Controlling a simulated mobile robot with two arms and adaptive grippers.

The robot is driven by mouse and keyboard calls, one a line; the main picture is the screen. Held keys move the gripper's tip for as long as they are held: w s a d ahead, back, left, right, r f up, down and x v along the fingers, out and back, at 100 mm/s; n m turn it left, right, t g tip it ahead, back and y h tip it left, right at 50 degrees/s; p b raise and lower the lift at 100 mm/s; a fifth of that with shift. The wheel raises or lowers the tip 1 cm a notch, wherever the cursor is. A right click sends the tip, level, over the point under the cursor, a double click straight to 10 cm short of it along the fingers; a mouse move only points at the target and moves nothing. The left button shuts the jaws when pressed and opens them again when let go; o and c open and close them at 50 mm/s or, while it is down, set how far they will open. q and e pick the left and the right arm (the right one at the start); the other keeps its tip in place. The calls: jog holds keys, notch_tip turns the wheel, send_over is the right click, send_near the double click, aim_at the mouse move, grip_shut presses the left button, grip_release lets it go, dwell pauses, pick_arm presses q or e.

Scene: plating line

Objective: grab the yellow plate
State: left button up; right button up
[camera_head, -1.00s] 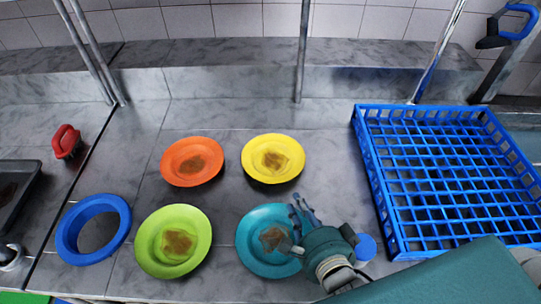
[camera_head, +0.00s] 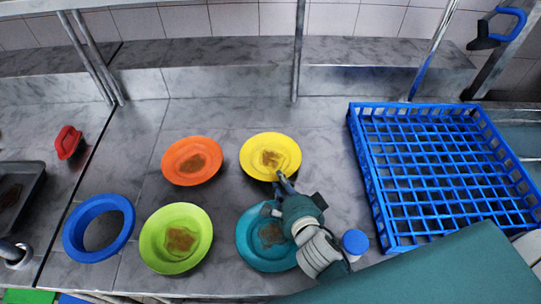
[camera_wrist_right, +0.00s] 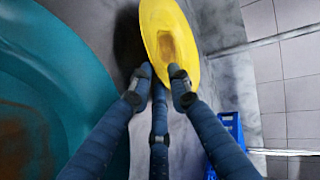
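My right gripper (camera_head: 277,190) is at the near rim of the yellow plate, above and beyond the teal plate.
An orange plate (camera_head: 172,158), a green plate (camera_head: 153,245) and a teal plate (camera_head: 246,235) lie close by, all stained. A blue crate (camera_head: 372,190) stands at the right. A blue ring (camera_head: 72,235) and a red object (camera_head: 68,141) are at the left.

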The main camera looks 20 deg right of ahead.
jog(key=shift+s, duration=0.1)
grip_shut()
jog(key=shift+r, duration=0.15)
